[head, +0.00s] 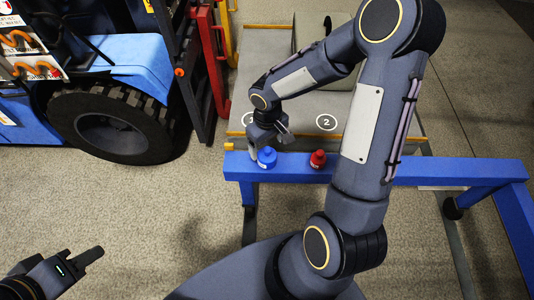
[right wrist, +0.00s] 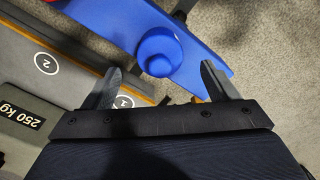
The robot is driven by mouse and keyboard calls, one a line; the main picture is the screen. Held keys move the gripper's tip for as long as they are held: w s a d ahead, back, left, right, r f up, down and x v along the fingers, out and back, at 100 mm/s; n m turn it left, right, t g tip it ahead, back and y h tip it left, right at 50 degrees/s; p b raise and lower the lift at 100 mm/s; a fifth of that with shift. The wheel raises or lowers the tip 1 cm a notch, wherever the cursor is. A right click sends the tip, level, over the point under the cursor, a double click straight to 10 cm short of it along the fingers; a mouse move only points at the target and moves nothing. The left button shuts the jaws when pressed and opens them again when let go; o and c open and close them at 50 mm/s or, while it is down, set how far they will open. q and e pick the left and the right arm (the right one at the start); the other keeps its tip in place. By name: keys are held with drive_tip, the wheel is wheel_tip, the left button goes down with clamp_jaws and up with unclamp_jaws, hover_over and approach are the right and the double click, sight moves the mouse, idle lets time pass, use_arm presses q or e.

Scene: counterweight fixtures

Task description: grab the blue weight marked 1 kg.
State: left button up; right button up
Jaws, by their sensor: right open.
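The blue weight (head: 267,157) stands upright on a blue beam (head: 400,171), close to the beam's left end. It has a small pale mark that I cannot read. In the right wrist view the blue weight (right wrist: 159,52) lies just beyond and between the fingertips. My right gripper (head: 274,137) is right above and behind the weight in the head view. In the right wrist view the right gripper (right wrist: 158,80) is open and empty, with its fingers spread wide. My left gripper (head: 92,256) is at the lower left, far from the beam; its opening is unclear.
A red weight (head: 318,159) stands on the beam right of the blue one. A blue vehicle with a black tyre (head: 113,122) stands left.

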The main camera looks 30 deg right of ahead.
sight(267, 156)
wheel_tip(267, 156, down, 7)
drive_tip(key=b, duration=0.3)
drive_tip(key=shift+f, duration=0.1)
drive_tip(key=shift+w, duration=0.1)
clamp_jaws()
idle(0.4)
